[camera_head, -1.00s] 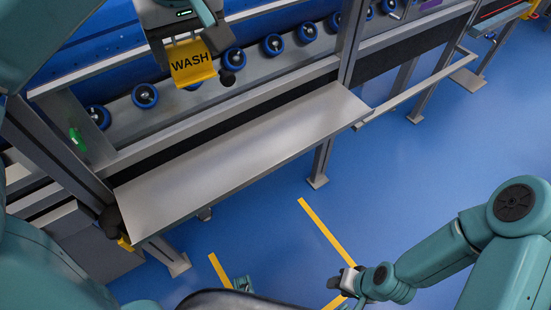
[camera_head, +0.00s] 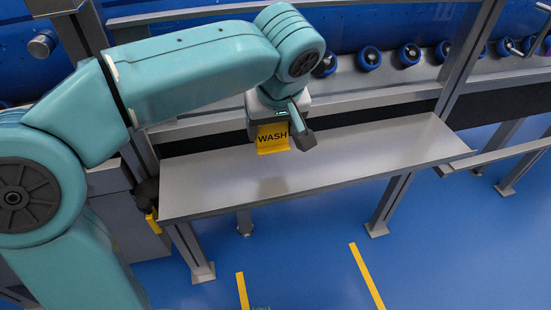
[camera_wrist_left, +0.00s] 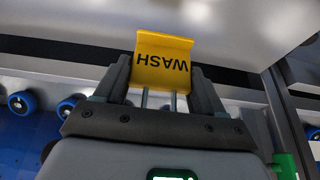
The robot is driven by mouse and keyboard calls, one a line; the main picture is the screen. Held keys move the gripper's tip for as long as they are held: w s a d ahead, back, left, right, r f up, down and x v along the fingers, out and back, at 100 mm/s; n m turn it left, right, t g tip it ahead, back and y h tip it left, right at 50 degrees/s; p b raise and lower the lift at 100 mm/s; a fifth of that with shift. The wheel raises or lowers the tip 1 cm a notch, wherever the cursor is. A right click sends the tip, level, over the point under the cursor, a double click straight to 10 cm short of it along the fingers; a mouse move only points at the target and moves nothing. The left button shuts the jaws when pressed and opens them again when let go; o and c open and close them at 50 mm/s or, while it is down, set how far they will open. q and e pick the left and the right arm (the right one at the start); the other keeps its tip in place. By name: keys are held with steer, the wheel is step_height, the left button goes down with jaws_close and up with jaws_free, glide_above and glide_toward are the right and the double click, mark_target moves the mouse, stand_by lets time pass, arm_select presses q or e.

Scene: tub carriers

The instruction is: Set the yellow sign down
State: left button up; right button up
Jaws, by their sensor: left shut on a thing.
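The yellow sign (camera_head: 272,138) reads WASH in black letters. My left gripper (camera_head: 276,124) is shut on it, with the arm coming in from the left. In the head view the sign shows in front of the grey metal shelf (camera_head: 350,160), near its back edge; I cannot tell whether it touches the shelf. In the left wrist view the sign (camera_wrist_left: 162,62) sits between the two dark fingers (camera_wrist_left: 160,90) and its lettering is upside down. My right gripper is not in view.
Behind the shelf runs a rail with several blue-rimmed wheels (camera_head: 369,58) under a blue panel. A steel post (camera_head: 468,60) stands behind the shelf at right. The shelf top is bare right of the sign. Yellow lines (camera_head: 366,275) mark the blue floor.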

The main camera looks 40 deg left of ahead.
mark_target(274, 147)
arm_select(q)
step_height(274, 147, down, 6)
steer(key=shift+f+b, duration=0.1)
steer(key=shift+b, duration=1.1)
steer(key=shift+f, duration=0.1)
steer(key=o, duration=1)
steer(key=shift+o, duration=0.2)
